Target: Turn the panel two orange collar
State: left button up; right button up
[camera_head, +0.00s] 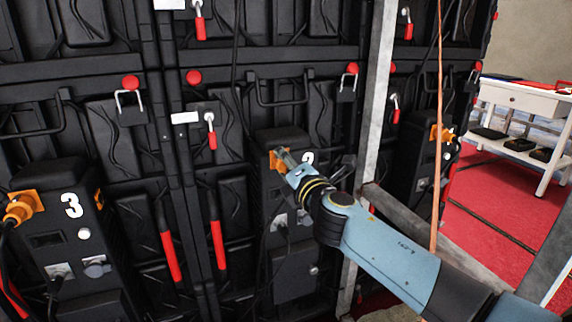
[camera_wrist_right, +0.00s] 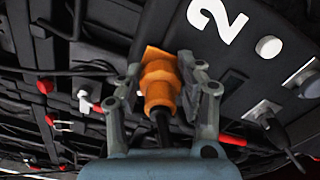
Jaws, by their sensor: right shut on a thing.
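The orange collar (camera_wrist_right: 158,88) sits on the black panel box marked 2 (camera_wrist_right: 262,60), with a black cable leaving it toward my wrist. In the head view a bit of the collar (camera_head: 273,160) shows at the upper left corner of panel two (camera_head: 296,250). My right gripper (camera_head: 282,158) reaches it from the right and covers most of it. In the wrist view the fingers of my right gripper (camera_wrist_right: 163,95) stand on both sides of the collar and are shut on it. My left gripper is not in view.
Panel three (camera_head: 62,215) with its own orange collar (camera_head: 22,206) stands at the left. Another panel (camera_head: 422,165) with an orange collar is at the right, behind a grey metal post (camera_head: 374,110). A white cart (camera_head: 520,120) stands on the red floor at the far right.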

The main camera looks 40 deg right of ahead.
jog(key=m+b, duration=0.1)
jog(key=m, duration=0.2)
jog(key=shift+f+b, duration=0.25)
jog(key=shift+b, duration=0.1)
jog(key=shift+m, duration=0.4)
jog(key=shift+m+b, duration=0.8)
jog(key=shift+m, duration=0.9)
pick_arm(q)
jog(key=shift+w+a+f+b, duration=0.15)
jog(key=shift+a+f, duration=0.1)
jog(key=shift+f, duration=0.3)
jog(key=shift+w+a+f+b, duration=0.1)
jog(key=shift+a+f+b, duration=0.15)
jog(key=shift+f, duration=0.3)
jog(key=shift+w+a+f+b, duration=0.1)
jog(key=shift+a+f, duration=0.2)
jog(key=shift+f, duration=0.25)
pick_arm(e)
jog(key=shift+m, duration=0.5)
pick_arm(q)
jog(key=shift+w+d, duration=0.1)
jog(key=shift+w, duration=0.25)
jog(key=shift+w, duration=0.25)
pick_arm(e)
jog(key=o, duration=1.2)
jog(key=shift+c, duration=0.2)
